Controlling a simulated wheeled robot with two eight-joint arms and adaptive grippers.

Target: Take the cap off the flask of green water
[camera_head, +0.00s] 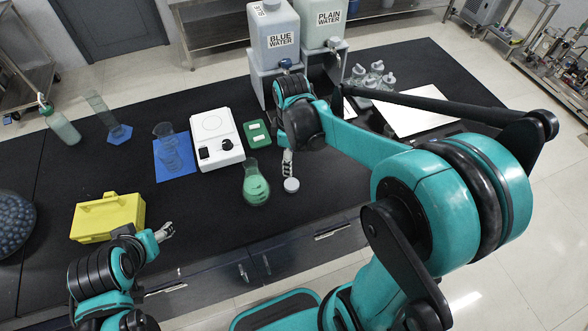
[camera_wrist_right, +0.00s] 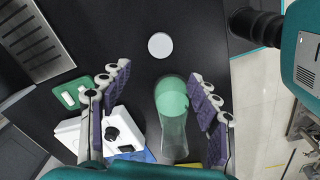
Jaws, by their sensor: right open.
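The flask of green water (camera_head: 256,188) stands on the black bench, with green liquid low in its body and a clear neck. No cap shows on its mouth. A round pale disc (camera_head: 291,185), which looks like the cap, lies on the bench just right of the flask. My right gripper (camera_head: 288,163) is open and points down over the bench near both. In the right wrist view, the flask (camera_wrist_right: 172,98) appears between the spread fingers, nearer the right one, and the disc (camera_wrist_right: 160,45) lies beyond the fingertips. My left gripper (camera_head: 166,232) is beside the yellow case, its jaws unclear.
A white stirrer device (camera_head: 213,138) and a green tray (camera_head: 257,134) stand behind the flask. The yellow case (camera_head: 105,217) and a blue mat (camera_head: 172,168) lie left. Large labelled water tanks (camera_head: 274,30) stand at the back. Bench in front of the flask is clear.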

